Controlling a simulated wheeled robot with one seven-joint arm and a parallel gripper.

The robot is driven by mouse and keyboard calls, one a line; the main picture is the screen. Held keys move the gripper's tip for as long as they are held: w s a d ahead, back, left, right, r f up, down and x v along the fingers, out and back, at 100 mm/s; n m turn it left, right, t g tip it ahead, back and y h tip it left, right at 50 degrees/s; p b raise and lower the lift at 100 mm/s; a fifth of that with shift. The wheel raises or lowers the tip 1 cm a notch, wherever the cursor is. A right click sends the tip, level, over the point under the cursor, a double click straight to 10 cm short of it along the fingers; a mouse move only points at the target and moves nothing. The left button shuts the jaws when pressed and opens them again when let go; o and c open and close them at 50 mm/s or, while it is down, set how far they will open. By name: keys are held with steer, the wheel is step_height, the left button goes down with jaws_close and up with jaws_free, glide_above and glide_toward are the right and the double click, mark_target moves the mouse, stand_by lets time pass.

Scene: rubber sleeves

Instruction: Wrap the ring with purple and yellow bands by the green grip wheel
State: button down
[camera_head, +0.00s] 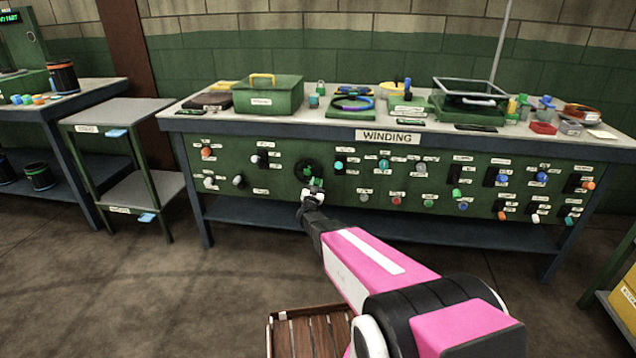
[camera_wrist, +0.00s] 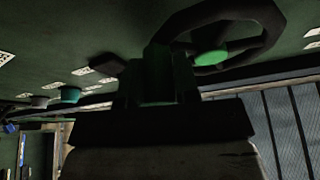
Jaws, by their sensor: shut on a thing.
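The ring (camera_head: 352,102), with blue and purple showing, lies on a low green stand (camera_head: 350,115) on the winding bench; I cannot make out yellow on it at this size. The wheel (camera_head: 299,165) is a dark handwheel on the green front panel below. In the wrist view the wheel (camera_wrist: 272,22) shows a dark rim and a green hub (camera_wrist: 210,58). My gripper (camera_head: 312,188) is at the wheel's lower edge. In the wrist view my gripper (camera_wrist: 160,88) is shut on the wheel's green grip (camera_wrist: 163,68), partly hidden between the fingers.
The front panel (camera_head: 270,185) carries several coloured knobs and switches around the wheel. A side table (camera_head: 120,110) stands left.

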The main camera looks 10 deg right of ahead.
steer(key=shift+w+a+f+m+g+h, duration=0.15)
steer(key=shift+f+m+g+h, duration=0.15)
steer(key=shift+m, duration=0.45)
steer(key=shift+w+a+f+m+g+h, duration=0.2)
steer(key=shift+m+h, duration=0.1)
steer(key=shift+m, duration=0.4)
steer(key=shift+w+a+f+m+g+h, duration=0.2)
steer(key=shift+m+h, duration=0.1)
steer(key=shift+m, duration=0.45)
steer(key=c, duration=0.8)
jaws_free()
steer(key=shift+c, duration=0.2)
steer(key=shift+s, duration=0.15)
steer(key=shift+s+a, duration=0.1)
steer(key=shift+s, duration=0.1)
steer(key=v, duration=1)
steer(key=shift+a+f, duration=0.1)
